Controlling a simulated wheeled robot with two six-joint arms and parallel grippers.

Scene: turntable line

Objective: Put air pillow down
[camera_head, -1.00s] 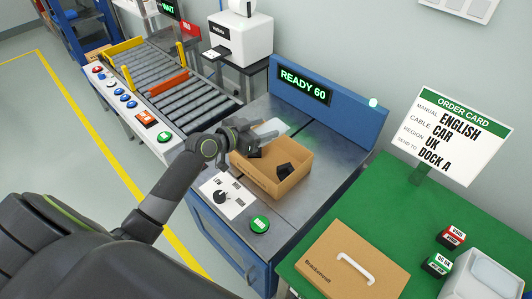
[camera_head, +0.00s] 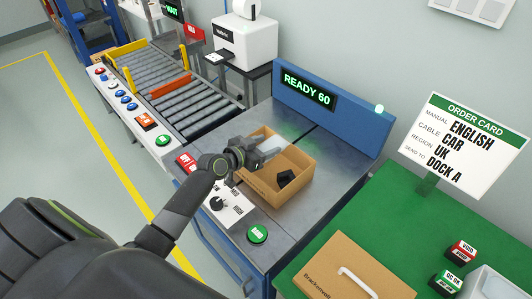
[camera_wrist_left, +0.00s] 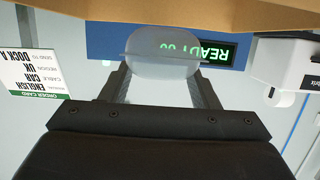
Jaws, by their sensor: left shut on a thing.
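My left gripper (camera_head: 250,154) is at the left side of the open cardboard box (camera_head: 268,196), shut on the pale, translucent air pillow (camera_head: 272,145). The pillow is over or inside the back part of the box; I cannot tell whether it touches the bottom. In the left wrist view the pillow (camera_wrist_left: 162,60) sits between the two fingers (camera_wrist_left: 162,82), with a cardboard edge (camera_wrist_left: 160,15) along the top of the picture. A small dark item (camera_head: 287,178) lies in the box. My right gripper is not in view.
The box stands on a grey metal bench (camera_head: 325,170) below a blue panel reading READY 60 (camera_head: 308,90). A dial plate (camera_head: 228,207) and a green button (camera_head: 257,234) are in front. A roller conveyor (camera_head: 160,80) lies left. A green table (camera_head: 400,215) with a flat carton (camera_head: 350,270) is right.

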